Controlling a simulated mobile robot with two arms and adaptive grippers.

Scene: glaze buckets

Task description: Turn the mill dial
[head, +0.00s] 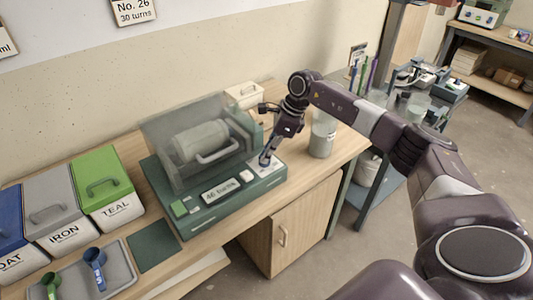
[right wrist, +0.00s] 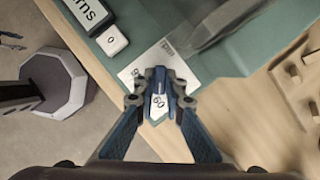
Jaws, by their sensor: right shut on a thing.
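The mill (head: 215,170) is a green machine with a clear cover and a pale drum (head: 200,140) inside. Its front display (head: 220,190) reads what looks like "46 turns". At the right of its panel is a white dial plate (right wrist: 180,66), with a "60" marking showing between my fingers in the right wrist view. My right gripper (head: 266,158) points down onto this plate. Its fingertips (right wrist: 158,92) are closed together around the small dial, which they mostly hide. My left gripper is not in view.
A white button (head: 246,176) sits beside the dial and a green button (head: 178,208) at the panel's left. A jar (head: 321,138) stands right of the mill. Lidded bins (head: 103,180) and a tray with scoops (head: 118,262) are at left. A wall card (head: 133,12) reads "No. 26 30 turns".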

